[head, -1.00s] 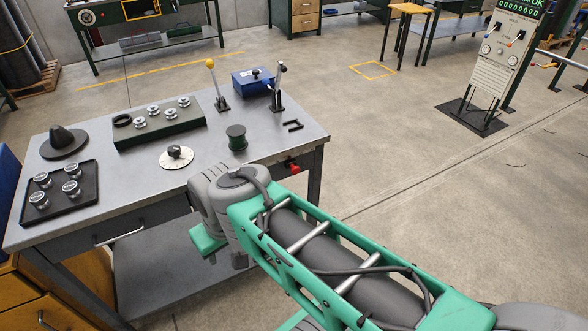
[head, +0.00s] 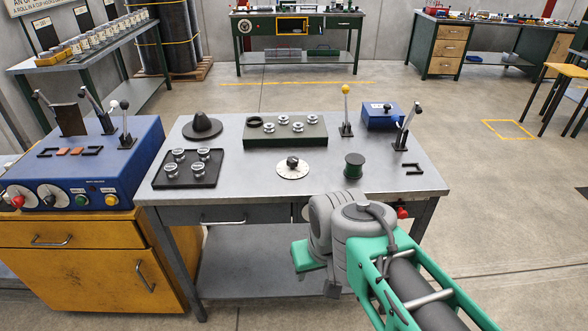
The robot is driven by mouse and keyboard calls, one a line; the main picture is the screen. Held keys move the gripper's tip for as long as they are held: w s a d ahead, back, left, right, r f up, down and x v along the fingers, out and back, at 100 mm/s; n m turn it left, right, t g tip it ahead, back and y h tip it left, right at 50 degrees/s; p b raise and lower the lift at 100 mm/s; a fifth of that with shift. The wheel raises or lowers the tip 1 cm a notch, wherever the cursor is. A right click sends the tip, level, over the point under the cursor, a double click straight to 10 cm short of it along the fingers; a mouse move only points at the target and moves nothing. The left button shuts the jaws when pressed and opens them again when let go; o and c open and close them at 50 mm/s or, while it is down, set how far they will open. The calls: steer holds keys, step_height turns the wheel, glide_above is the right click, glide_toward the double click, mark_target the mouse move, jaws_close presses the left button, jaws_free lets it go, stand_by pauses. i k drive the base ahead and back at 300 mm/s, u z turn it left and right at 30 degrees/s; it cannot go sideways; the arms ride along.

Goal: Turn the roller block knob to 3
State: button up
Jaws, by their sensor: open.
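A white round dial (head: 284,174) with a dark knob (head: 292,162) on it lies on the grey workbench, near its front edge. Its marks are too small to read. Behind it stands a dark green block (head: 290,140) with several silver rollers and a black ring on top. My arm shows in front of the bench at the lower right, with its grey joint right of and below the dial. My gripper's fingers are not visible. I cannot tell which knob is named the roller block knob.
On the bench (head: 240,178) stand a green spool (head: 354,166), a tray of silver cups (head: 188,182), a dark cone (head: 202,123), a yellow-knobbed lever (head: 346,112) and a blue box (head: 380,117).

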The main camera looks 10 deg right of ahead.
mark_target(293, 162)
steer(key=k, duration=0.6)
steer(key=u, duration=0.6)
steer(key=i, duration=1.05)
steer(key=u, duration=0.6)
steer(key=i, duration=0.7)
steer(key=z, duration=0.1)
